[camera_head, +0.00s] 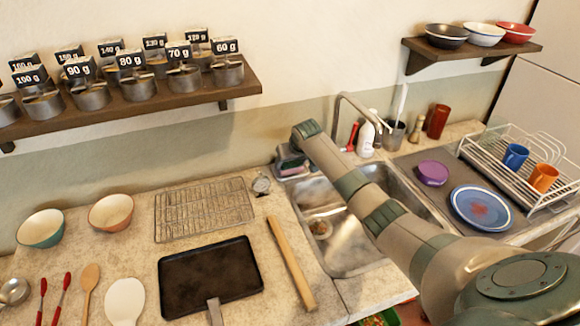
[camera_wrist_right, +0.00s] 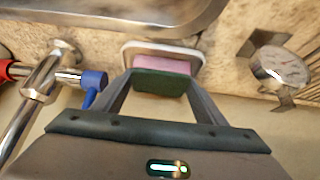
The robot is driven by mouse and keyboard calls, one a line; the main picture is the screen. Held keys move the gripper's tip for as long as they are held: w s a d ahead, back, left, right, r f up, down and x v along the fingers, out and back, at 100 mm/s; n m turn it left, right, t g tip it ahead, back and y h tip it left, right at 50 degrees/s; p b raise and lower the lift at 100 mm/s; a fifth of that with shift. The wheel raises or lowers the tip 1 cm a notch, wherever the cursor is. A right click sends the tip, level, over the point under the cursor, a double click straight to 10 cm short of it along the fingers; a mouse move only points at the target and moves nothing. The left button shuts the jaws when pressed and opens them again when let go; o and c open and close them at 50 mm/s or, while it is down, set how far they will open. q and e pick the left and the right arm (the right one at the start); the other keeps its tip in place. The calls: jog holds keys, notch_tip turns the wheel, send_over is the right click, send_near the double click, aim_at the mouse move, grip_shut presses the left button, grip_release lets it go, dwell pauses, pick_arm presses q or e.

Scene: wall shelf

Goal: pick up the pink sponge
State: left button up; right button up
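The pink sponge (camera_wrist_right: 163,64) has a dark green side (camera_wrist_right: 160,83) and sits in a small pale holder (camera_wrist_right: 134,47) in the right wrist view. My right gripper (camera_wrist_right: 160,76) has its two fingers apart, one on each side of the sponge's green side. The sponge fills nearly the whole gap, but whether the fingers press on it I cannot tell. In the head view my right arm reaches across the sink to the holder (camera_head: 291,167) at the sink's back left corner; the fingers (camera_head: 287,152) are small and partly hidden there. My left gripper is not in view.
The sink (camera_head: 345,245) and faucet (camera_head: 345,103) are right of the holder. A round dial (camera_wrist_right: 282,67) stands close by on the counter. A blue-tipped faucet part (camera_wrist_right: 92,80) is near my fingers. A soap bottle (camera_head: 366,137) stands behind the sink.

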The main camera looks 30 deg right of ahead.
aim_at(291, 164)
jog(key=shift+c, duration=0.9)
jog(key=shift+r+b, duration=0.3)
jog(key=shift+r, duration=0.45)
notch_tip(291, 164, up, 17)
jog(key=b, duration=0.4)
jog(key=shift+f+b, duration=0.2)
jog(key=shift+b, duration=0.2)
